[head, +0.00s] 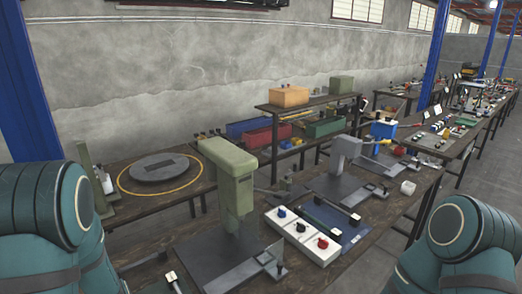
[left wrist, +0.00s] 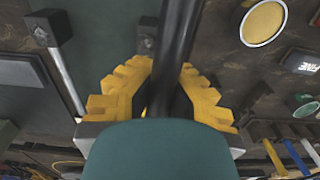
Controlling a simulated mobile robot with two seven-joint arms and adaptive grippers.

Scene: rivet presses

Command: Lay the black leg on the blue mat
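In the left wrist view, the yellow fingers of my left gripper (left wrist: 166,72) are closed around a long black rod, the black leg (left wrist: 178,40). It runs up out of the top of that view, and its lower end is hidden behind a teal rounded part. In the head view, the blue mat (head: 350,236) lies on the workbench to the right of the white switch boxes. Neither gripper shows in the head view; only my teal arms show at the lower left and lower right.
A green press (head: 232,185) stands on the bench left of the white switch boxes (head: 303,237), and a grey press (head: 345,160) stands behind the mat. A round grey turntable (head: 165,167) is on the left bench. Several bins sit on the rear shelf.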

